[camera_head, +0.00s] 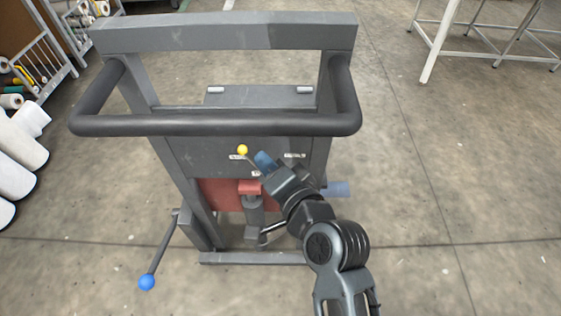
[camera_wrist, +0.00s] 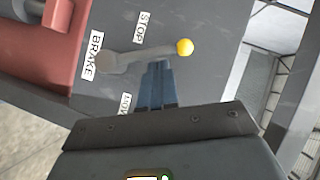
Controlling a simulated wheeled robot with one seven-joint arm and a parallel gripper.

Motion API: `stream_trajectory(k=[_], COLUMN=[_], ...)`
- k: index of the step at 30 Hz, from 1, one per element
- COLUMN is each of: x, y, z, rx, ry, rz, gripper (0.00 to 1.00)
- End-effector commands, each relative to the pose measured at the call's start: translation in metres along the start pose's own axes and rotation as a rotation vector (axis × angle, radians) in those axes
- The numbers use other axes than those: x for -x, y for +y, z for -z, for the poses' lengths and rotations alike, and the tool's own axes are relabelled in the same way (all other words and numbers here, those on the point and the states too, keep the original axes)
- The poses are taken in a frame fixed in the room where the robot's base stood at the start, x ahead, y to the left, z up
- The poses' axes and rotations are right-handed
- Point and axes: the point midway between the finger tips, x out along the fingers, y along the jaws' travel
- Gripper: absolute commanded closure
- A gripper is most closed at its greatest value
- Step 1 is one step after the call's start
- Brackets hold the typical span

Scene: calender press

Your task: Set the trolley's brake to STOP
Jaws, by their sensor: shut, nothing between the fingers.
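The trolley (camera_head: 225,32) stands in front of me, with the dark panel of its brake below the handle bar. The brake lever (camera_wrist: 140,55) is a grey arm with a yellow knob (camera_wrist: 184,47); the knob also shows in the head view (camera_head: 242,150). In the wrist view the lever points between the STOP label (camera_wrist: 141,27) and the partly hidden MOVE label (camera_wrist: 126,103). A BRAKE label (camera_wrist: 96,56) is by the pivot. My gripper (camera_wrist: 158,66) is shut and empty, its blue fingertips right at the lever's MOVE side. I cannot tell if they touch.
The black handle bar (camera_head: 215,125) crosses above the panel. A lever with a blue knob (camera_head: 146,282) sticks out at the lower left. Floor to the right is clear.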

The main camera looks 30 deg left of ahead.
Motion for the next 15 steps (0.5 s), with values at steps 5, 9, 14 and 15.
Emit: stream_trajectory(k=[5, 9, 14, 15], x=[-0.0024, -0.0023, -0.0022, -0.0024], y=[-0.0001, 0.0, -0.0021, -0.0035], z=[-0.0023, -0.0021, -0.002, -0.0022], rx=[0.001, 0.001, 0.01, 0.019], ry=[0.001, 0.001, 0.001, 0.001], rz=[0.0, 0.0, -0.007, -0.014], gripper=[1.0, 1.0, 1.0, 1.0])
